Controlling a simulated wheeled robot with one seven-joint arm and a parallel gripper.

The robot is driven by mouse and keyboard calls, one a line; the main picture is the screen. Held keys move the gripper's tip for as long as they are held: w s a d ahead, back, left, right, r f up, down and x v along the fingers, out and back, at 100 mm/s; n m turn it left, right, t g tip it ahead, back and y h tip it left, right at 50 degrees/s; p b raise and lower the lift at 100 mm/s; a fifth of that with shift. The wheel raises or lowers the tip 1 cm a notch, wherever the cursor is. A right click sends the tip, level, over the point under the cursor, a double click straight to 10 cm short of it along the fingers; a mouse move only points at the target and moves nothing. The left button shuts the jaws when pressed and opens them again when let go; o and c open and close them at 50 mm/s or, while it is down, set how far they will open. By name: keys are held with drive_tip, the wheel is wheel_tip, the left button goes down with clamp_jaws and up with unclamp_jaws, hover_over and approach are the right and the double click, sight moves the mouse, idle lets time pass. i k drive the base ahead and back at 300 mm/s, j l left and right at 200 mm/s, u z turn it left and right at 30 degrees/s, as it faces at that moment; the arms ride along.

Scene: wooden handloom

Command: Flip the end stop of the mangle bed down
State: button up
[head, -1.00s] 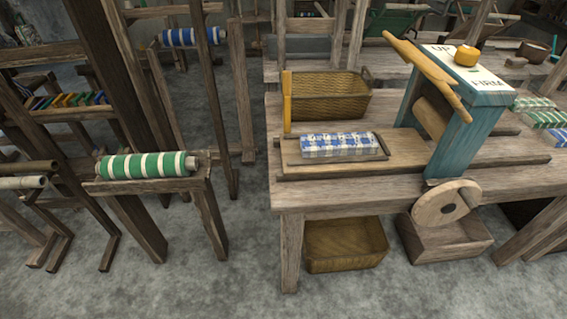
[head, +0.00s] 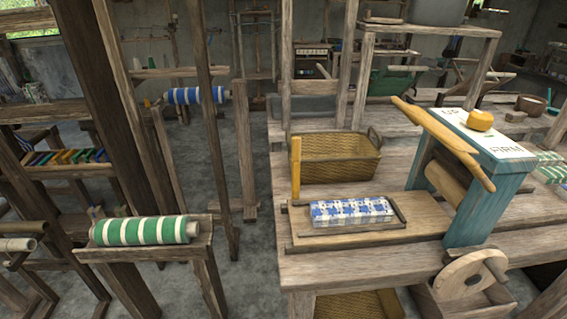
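The mangle bed (head: 416,230) is a flat wooden board on the bench. A folded blue and white checked cloth (head: 352,210) lies on it inside a low dark frame. A yellow upright bar, which looks like the end stop (head: 296,167), stands vertical at the bed's left end. The teal mangle frame (head: 478,213) stands at the right, with a wooden roller (head: 446,184), a long yellow lever (head: 443,140) and a lettered white top carrying a yellow knob (head: 480,120). A wooden wheel (head: 462,276) is at the front. My gripper is not in view.
A wicker basket (head: 345,158) sits just behind the end stop. Another basket (head: 350,303) is under the bench. A green and white striped roll (head: 140,230) rests on a stand at the left. Grey floor (head: 245,270) is open between that stand and the bench.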

sight(296, 141)
drive_tip(key=i+j, duration=0.15)
drive_tip(key=j, duration=0.2)
drive_tip(key=i+j, duration=0.2)
drive_tip(key=j, duration=0.15)
drive_tip(key=i+j, duration=0.15)
drive_tip(key=j, duration=0.3)
drive_tip(key=i+j, duration=0.1)
drive_tip(key=j, duration=0.35)
drive_tip(key=i+j, duration=0.15)
drive_tip(key=j, duration=0.35)
drive_tip(key=i+j+z, duration=0.1)
drive_tip(key=j, duration=0.35)
drive_tip(key=i+j, duration=0.1)
drive_tip(key=j, duration=0.35)
drive_tip(key=i+j, duration=0.15)
drive_tip(key=j, duration=0.35)
